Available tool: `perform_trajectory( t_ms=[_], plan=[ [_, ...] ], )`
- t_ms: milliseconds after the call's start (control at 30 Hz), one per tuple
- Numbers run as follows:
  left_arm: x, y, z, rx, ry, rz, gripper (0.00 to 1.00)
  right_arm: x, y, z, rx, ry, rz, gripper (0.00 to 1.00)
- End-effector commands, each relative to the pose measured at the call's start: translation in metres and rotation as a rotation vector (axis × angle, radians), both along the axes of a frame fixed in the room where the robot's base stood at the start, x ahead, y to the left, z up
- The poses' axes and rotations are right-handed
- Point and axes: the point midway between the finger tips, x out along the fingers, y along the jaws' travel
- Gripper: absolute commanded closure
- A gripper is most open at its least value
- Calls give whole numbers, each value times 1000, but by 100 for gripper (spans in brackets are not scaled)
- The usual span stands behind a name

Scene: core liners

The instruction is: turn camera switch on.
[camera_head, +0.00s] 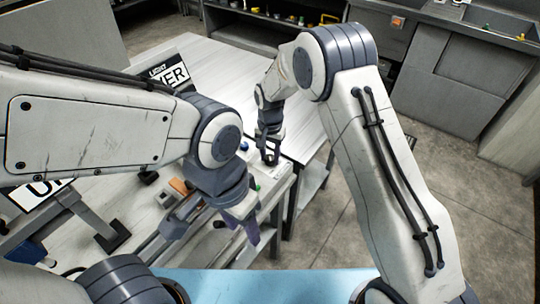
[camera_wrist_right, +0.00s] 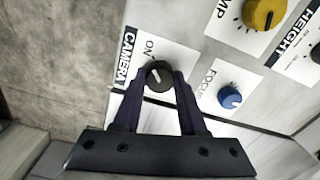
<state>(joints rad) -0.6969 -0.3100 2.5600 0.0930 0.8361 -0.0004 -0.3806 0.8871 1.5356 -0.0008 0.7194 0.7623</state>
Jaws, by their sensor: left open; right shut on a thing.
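The camera switch is a black round knob (camera_wrist_right: 158,76) on a white plate marked "CAMERA" and "ON" in the right wrist view. Its pale pointer mark points up and a little left, roughly toward the word "ON". My right gripper (camera_wrist_right: 157,88) is shut on this knob, with one dark finger on each side. In the head view my right gripper (camera_head: 270,155) is at the panel by the table's right edge, and the knob is too small to make out there. My left gripper (camera_head: 213,228) is open and empty in the head view, over the near part of the table.
A blue focus knob (camera_wrist_right: 229,97) sits right of the camera switch. A yellow knob (camera_wrist_right: 264,13) and a height plate (camera_wrist_right: 291,38) are farther up. In the head view, an orange block (camera_head: 180,187) lies on the pale table (camera_head: 140,205) beside my left gripper. Open floor lies right.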

Motion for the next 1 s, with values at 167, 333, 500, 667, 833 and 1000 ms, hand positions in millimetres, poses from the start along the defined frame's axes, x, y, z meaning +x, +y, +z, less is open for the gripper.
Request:
perform_trajectory(
  t_ms=[167, 333, 500, 667, 833, 1000],
  plan=[
    [0, 0, 0, 0, 0, 0, 50, 1, 0, 1, 2, -3, -3, 100],
    [0, 0, 0, 0, 0, 0, 50, 1, 0, 1, 2, -3, -3, 29],
    [0, 0, 0, 0, 0, 0, 50, 1, 0, 1, 1, -2, -2, 29],
    [0, 0, 0, 0, 0, 0, 50, 1, 0, 2, 1, -2, -1, 29],
    [0, 0, -5, 0, 0, 0, 50, 1, 1, 20, 2, -5, -1, 29],
    [0, 0, -11, 0, 0, 0, 50, 2, 0, 55, 4, -7, -1, 29]
  ],
)
